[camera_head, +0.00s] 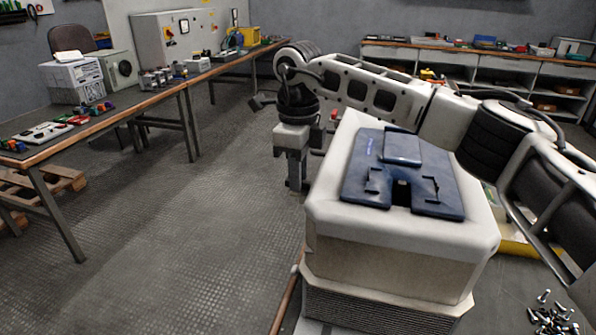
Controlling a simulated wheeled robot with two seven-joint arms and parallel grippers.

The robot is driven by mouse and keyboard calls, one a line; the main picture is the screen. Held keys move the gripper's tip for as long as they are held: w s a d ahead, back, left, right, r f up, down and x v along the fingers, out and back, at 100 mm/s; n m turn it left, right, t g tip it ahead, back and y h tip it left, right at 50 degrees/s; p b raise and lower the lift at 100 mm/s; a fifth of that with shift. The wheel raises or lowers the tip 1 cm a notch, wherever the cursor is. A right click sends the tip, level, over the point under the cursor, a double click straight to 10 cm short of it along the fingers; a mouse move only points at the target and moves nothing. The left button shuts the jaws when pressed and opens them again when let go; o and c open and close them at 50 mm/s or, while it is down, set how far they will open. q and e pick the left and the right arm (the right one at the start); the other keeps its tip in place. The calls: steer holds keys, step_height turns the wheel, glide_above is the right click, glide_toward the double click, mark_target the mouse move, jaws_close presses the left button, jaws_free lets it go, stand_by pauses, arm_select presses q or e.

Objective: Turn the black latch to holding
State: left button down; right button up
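I cannot make out the black latch in the head view. My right gripper (297,186) hangs pointing down at the end of my white arm, which reaches in from the right. It is over the dark floor area left of centre and touches nothing that I can see. Its fingers look close together, but I cannot tell whether they are open or shut. I see nothing clearly held in it. My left gripper is not in view.
Benches along the left carry a grey control cabinet (178,38), a yellow box (247,37) and small parts. A shelf unit (487,65) stands at the back right. Loose bolts (553,318) lie at the bottom right. The grey floor (170,225) between is clear.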

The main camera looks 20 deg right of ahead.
steer(key=shift+r, duration=0.25)
step_height(320, 180, up, 16)
steer(key=shift+f, duration=0.25)
steer(key=shift+s+f, duration=0.1)
